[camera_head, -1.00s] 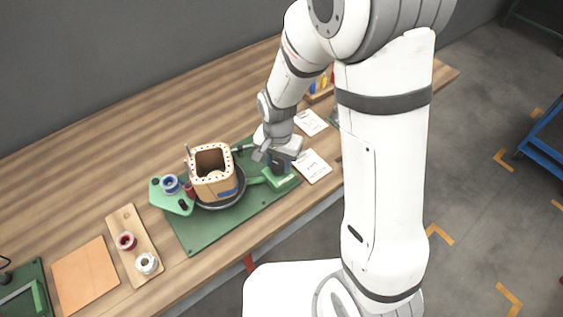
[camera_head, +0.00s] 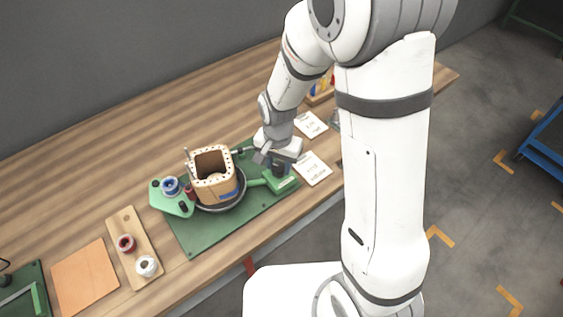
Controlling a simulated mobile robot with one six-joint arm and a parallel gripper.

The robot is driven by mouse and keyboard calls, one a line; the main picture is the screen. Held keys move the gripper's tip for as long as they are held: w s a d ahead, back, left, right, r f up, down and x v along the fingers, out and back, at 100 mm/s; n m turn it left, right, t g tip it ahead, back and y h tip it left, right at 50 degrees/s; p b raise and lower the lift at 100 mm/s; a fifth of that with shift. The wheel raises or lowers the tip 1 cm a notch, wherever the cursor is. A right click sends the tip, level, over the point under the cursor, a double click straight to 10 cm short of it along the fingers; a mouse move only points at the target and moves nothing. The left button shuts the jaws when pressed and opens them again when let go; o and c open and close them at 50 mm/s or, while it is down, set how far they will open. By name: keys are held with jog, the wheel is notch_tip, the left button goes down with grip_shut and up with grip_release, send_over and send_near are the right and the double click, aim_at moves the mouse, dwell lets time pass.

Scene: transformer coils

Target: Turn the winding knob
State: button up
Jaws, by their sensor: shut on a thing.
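The winding machine stands on a green mat (camera_head: 196,238) on the wooden bench. My gripper (camera_head: 265,158) is above this arm, right of the former, and shut on the winding knob. The knob is mostly hidden by my gripper, and its angle cannot be read.
A green bracket (camera_head: 161,201) with a blue spool (camera_head: 171,186) is left of the former. A wooden board (camera_head: 131,222) holds a red spool (camera_head: 126,243) and a white spool (camera_head: 146,266). White cards (camera_head: 313,168) lie right of my gripper.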

aim_at(278, 165)
jog(key=shift+w, duration=0.1)
jog(key=o, duration=1)
jog(key=shift+r, duration=0.1)
notch_tip(278, 165, up, 8)
jog(key=shift+f, duration=0.15)
